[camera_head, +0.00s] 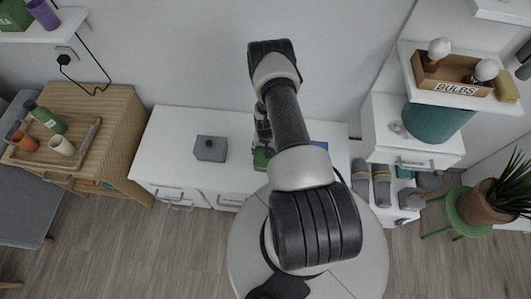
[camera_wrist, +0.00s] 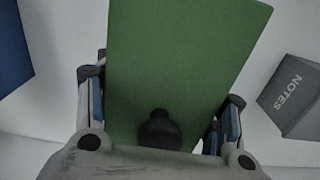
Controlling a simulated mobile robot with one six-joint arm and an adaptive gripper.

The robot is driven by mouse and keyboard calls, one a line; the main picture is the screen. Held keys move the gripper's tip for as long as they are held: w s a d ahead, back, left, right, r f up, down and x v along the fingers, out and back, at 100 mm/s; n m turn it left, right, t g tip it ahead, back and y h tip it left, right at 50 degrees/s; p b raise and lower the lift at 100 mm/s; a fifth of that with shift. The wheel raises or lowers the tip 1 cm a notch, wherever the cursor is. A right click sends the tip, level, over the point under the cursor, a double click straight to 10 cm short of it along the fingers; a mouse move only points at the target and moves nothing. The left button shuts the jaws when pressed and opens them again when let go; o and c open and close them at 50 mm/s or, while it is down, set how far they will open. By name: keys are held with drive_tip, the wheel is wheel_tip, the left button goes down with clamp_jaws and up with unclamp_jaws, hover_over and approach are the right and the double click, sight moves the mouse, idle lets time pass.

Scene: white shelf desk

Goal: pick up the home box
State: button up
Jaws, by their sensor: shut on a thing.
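A green box (camera_wrist: 185,50) fills the middle of the wrist view, between the two fingers of my gripper (camera_wrist: 163,95). My gripper is shut on this green box, with a blue-padded finger on each side of it. No lettering shows on the faces in view, so I cannot read whether it is the home box. In the head view a small part of the green box (camera_head: 261,159) shows at the white desk, mostly hidden behind my arm. I cannot tell whether it touches the desk top.
A grey box marked NOTES (camera_wrist: 295,95) stands to the right in the wrist view; the head view shows a grey box (camera_head: 210,148) left of my arm. A blue thing (camera_wrist: 12,50) is at the left. The white desk (camera_head: 168,135) is bare at its left end.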

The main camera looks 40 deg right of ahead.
wheel_tip(320, 180, up, 17)
drive_tip(key=p, duration=0.5)
drive_tip(key=shift+w+r, duration=0.1)
drive_tip(key=shift+r, duration=0.05)
drive_tip(key=w+a+r+n, duration=0.3)
drive_tip(key=w+a+r, duration=0.1)
drive_tip(key=a+r, duration=0.5)
drive_tip(key=w+a+r+n, duration=0.35)
drive_tip(key=a+r, duration=0.25)
drive_tip(key=r, duration=0.6)
drive_tip(key=s+a+r+n, duration=0.2)
drive_tip(key=a+r+n, duration=0.1)
drive_tip(key=a+r, duration=0.5)
drive_tip(key=shift+s+a+r+n, duration=0.2)
drive_tip(key=shift+s+r+n, duration=0.15)
